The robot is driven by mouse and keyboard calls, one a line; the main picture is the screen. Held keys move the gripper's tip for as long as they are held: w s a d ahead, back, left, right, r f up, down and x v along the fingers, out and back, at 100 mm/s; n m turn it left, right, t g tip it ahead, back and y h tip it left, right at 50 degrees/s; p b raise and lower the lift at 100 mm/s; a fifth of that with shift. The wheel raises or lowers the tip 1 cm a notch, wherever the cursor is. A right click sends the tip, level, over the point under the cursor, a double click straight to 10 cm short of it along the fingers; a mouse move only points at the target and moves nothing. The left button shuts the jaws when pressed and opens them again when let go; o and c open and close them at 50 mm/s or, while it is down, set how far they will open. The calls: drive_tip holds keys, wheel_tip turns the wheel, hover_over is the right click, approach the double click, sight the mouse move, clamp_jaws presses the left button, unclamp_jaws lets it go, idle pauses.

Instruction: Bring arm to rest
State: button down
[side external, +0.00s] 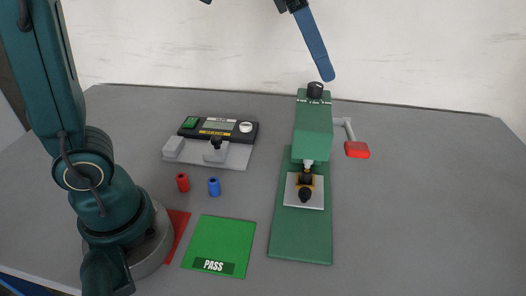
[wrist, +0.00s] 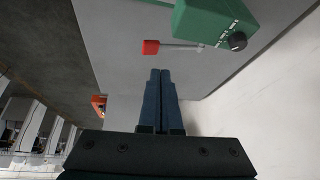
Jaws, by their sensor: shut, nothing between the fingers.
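My gripper (wrist: 160,73) is shut and empty, its two blue fingers side by side in the wrist view. In the side external view its blue fingers (side external: 328,76) hang at the top, in front of the wall and above the green press. The rest of my gripper there is cut off by the top edge. The green press (side external: 313,135) stands on the table with its red-ended lever (side external: 356,149) out to the right. The press also shows at the upper right of the wrist view (wrist: 210,20), with the red lever end (wrist: 150,47) near my fingertips in the picture.
A black gauge (side external: 218,128) with a grey fixture stands left of the press. A red cylinder (side external: 182,182) and a blue cylinder (side external: 214,187) stand in front of it. A green PASS mat (side external: 220,242) and a partly hidden red mat (side external: 177,228) lie nearer. The table's right side is clear.

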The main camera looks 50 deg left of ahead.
drive_tip(key=s+a+f+n+y, duration=0.2)
drive_tip(key=s+a+f+n, duration=0.5)
drive_tip(key=s+f, duration=0.5)
drive_tip(key=shift+s+a+t+y, duration=0.4)
drive_tip(key=shift+s, duration=0.25)
